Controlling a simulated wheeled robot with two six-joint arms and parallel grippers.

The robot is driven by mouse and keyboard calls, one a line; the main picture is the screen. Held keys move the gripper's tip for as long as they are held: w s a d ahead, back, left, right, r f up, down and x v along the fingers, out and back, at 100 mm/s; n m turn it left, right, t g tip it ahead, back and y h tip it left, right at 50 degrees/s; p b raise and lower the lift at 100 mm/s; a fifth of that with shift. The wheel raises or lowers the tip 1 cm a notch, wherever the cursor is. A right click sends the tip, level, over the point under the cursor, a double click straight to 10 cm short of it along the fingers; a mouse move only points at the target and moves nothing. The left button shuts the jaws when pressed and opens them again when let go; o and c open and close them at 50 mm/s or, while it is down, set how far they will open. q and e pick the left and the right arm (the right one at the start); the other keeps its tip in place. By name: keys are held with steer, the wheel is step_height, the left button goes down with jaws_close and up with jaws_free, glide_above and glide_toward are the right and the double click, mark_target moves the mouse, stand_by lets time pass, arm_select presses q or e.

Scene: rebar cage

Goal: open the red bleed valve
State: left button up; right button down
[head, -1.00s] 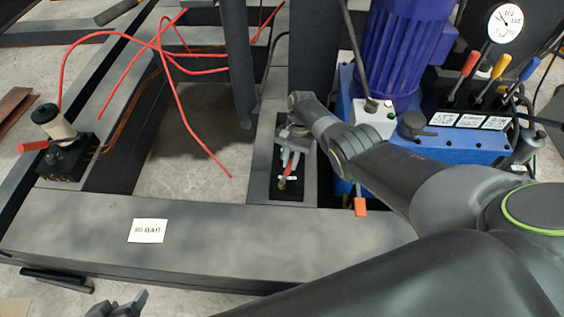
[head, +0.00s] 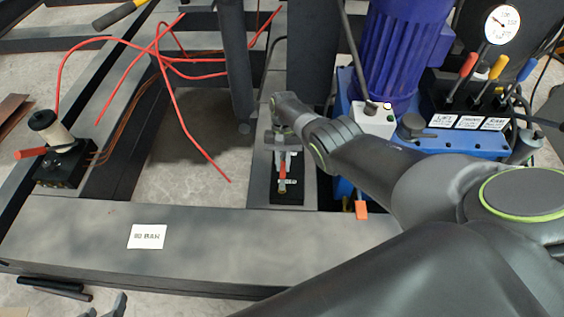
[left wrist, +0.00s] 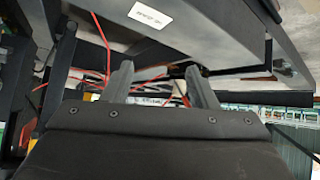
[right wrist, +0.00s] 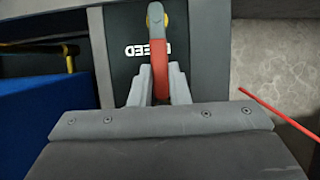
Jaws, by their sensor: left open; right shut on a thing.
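The red bleed valve lever (head: 282,176) sits on a black plate (head: 287,197) on the grey frame, in the middle of the head view. In the right wrist view the red lever (right wrist: 158,55) runs between my finger pads, with a yellow part at its far end. The plate's label (right wrist: 150,51) reads upside down, partly covered by the lever. My right gripper (right wrist: 155,88) is shut on the lever; it also shows in the head view (head: 284,160). My left gripper (head: 105,306) is open and empty at the bottom left; its spread fingers show in the left wrist view (left wrist: 160,85).
A blue power unit (head: 460,143) with several levers and a gauge (head: 502,24) stands right of the valve. A black block with a red handle (head: 32,153) sits at the far left. Red hoses (head: 185,112) loop between. The front beam (head: 90,230) is clear apart from a label.

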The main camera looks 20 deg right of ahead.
mark_target(283, 170)
steer(key=c, duration=1.4)
jaws_free()
steer(key=shift+o, duration=0.2)
steer(key=shift+w+r, duration=0.1)
steer(key=shift+r, duration=0.15)
steer(key=p+v, duration=0.1)
steer(key=v, duration=0.1)
steer(key=shift+d+r, duration=0.1)
steer(key=shift+r, duration=0.2)
arm_select(q)
steer(key=s+d+f+g+p, duration=0.1)
steer(key=s+f+g+p, duration=0.1)
steer(key=s+f+g, duration=0.3)
steer(key=shift+s+f+g+h, duration=0.4)
steer(key=shift+s+f, duration=0.2)
steer(key=shift+s, duration=0.8)
arm_select(e)
steer(key=v, duration=1.4)
steer(key=shift+w, duration=0.2)
